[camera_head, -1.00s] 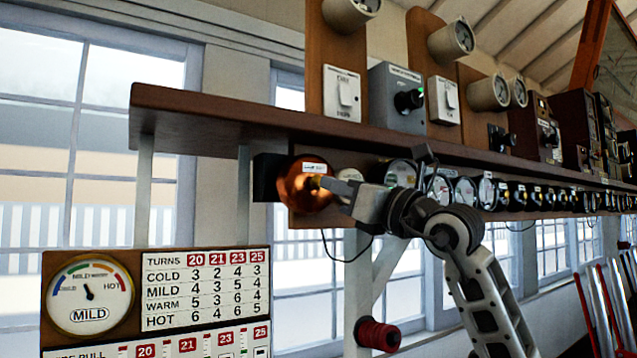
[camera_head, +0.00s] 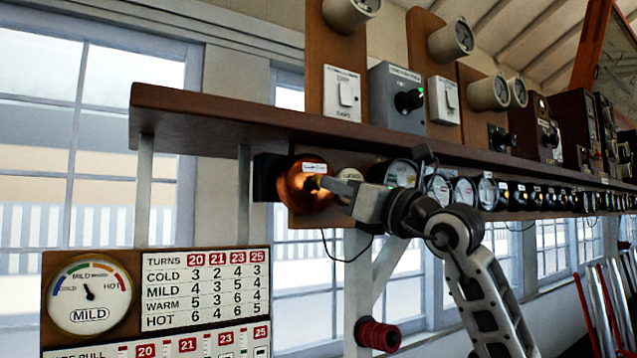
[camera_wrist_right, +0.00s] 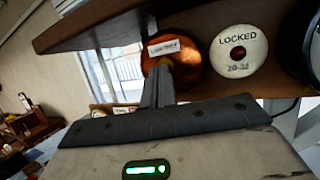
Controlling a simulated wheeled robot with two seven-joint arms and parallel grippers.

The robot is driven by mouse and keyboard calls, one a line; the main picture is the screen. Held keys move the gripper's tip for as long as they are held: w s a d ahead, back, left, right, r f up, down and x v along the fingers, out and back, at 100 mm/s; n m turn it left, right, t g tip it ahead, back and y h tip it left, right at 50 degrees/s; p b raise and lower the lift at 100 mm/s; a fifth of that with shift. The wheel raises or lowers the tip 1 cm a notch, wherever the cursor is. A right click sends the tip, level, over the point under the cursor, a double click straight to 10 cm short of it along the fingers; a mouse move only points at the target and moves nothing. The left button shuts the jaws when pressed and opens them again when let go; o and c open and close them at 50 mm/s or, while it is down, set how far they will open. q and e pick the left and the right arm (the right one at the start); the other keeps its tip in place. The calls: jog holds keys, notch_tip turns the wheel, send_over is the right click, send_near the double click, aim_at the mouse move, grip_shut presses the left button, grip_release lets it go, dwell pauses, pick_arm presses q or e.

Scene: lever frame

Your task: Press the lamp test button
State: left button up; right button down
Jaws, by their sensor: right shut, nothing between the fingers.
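A round copper-coloured fitting (camera_head: 296,196) with a small white label on top hangs under the wooden shelf, at its near left end. In the right wrist view the same copper fitting (camera_wrist_right: 196,80) shows with its white label, whose small print is hard to read. A brass-coloured middle shows partly behind my fingertips. My right gripper (camera_head: 326,183) is shut and empty, its tips at the middle of the copper fitting. In the right wrist view the right gripper (camera_wrist_right: 158,75) also overlaps that middle. Whether the tips touch it I cannot tell. My left gripper is out of view.
A white round plate marked LOCKED (camera_wrist_right: 239,52) sits just right of the copper fitting. The wooden shelf (camera_head: 220,118) runs close above my gripper. Several round instruments line up further right under it. A dial and chart board (camera_head: 137,292) stands lower left.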

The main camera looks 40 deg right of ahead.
jog(key=shift+w, duration=0.1)
jog(key=shift+w+d+p, duration=0.1)
jog(key=shift+w+p, duration=0.25)
jog(key=shift+w, duration=0.3)
jog(key=shift+s+f+b, duration=0.1)
jog(key=shift+s+b, duration=0.25)
jog(key=shift+s, duration=0.45)
